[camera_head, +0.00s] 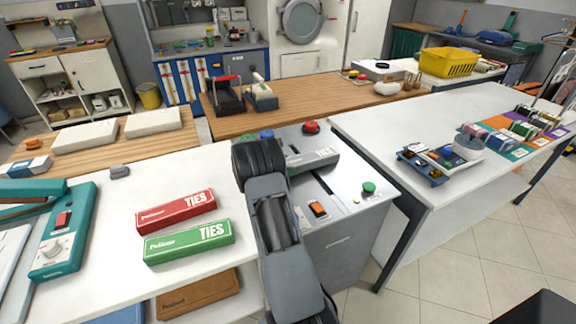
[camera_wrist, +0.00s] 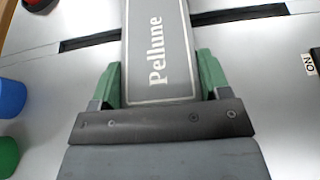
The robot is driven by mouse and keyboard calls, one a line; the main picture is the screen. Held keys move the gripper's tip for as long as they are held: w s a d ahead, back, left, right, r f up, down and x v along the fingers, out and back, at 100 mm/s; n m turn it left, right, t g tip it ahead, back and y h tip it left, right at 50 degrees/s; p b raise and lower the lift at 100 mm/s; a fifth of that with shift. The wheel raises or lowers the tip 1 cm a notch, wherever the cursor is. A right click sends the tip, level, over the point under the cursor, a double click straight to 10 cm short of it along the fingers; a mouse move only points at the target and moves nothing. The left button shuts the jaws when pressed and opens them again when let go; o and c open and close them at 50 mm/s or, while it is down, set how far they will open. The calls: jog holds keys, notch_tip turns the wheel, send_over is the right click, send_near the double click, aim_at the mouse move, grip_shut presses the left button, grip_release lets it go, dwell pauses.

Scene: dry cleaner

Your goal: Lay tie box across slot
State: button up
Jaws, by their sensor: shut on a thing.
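A grey tie box marked Pellune (camera_wrist: 158,50) is between the green fingertips of my gripper (camera_wrist: 160,82), which is shut on it. In the wrist view the box lies across the line of a dark slot (camera_wrist: 92,40) in the grey machine top, with slot showing on both sides. In the head view the box (camera_head: 312,158) sticks out to the right of my arm over the machine, and the slot (camera_head: 325,186) shows in front of it. My gripper is hidden there behind my arm. I cannot tell whether the box touches the top.
Red (camera_head: 175,211) and green (camera_head: 189,242) tie boxes lie on the white table at left. The machine (camera_head: 345,208) carries a red button (camera_head: 311,127), a green button (camera_head: 369,187) and an orange switch (camera_head: 318,209). A white table at right holds trays.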

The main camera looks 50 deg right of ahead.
jog(key=shift+f, duration=0.5)
jog(key=o, duration=1)
jog(key=shift+c, duration=0.2)
